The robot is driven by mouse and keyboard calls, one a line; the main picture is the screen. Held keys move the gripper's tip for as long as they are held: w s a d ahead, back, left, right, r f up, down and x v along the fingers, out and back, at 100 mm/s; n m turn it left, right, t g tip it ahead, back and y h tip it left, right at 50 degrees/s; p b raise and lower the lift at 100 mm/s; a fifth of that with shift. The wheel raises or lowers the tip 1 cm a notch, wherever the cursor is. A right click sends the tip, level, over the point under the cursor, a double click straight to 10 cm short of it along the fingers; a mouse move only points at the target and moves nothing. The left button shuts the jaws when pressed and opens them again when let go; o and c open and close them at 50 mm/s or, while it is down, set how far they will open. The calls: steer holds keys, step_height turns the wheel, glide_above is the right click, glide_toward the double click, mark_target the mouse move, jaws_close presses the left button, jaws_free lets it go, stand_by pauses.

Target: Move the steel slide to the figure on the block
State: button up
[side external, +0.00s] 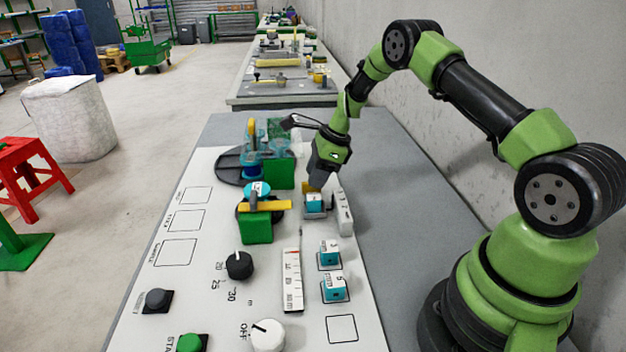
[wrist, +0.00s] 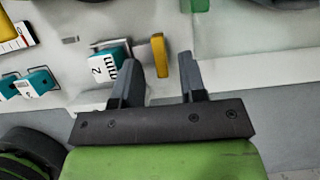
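A teal block (side external: 314,203) with a white face sits in a grey holder on the white panel. It also shows as a block marked "2" (wrist: 103,64) in the wrist view, with "mm" lettering beside it. My gripper (side external: 318,184) points down just behind this block in the side view. Its fingers (wrist: 157,72) stand apart with nothing between their tips, the left one close to the block. A yellow piece (wrist: 158,54) lies beyond the fingers. I cannot single out the steel slide with certainty; a pale marked bar (side external: 344,213) stands right of the block.
Teal blocks marked 3 (side external: 329,253) and 5 (side external: 334,288) stand nearer the camera, beside a scale strip (side external: 292,280). A green fixture with a yellow bar (side external: 265,206) is to the left. The grey bench right of the panel is clear.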

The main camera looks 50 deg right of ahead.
mark_target(315, 190)
steer(key=shift+x, duration=1.05)
steer(key=shift+c, duration=0.4)
jaws_close()
steer(key=shift+s+a, duration=0.95)
steer(key=shift+a, duration=0.2)
steer(key=shift+s+a, duration=0.4)
steer(key=shift+s, duration=0.15)
steer(key=shift+o, duration=0.4)
jaws_free()
steer(key=shift+d+r, duration=0.1)
steer(key=shift+r, duration=0.05)
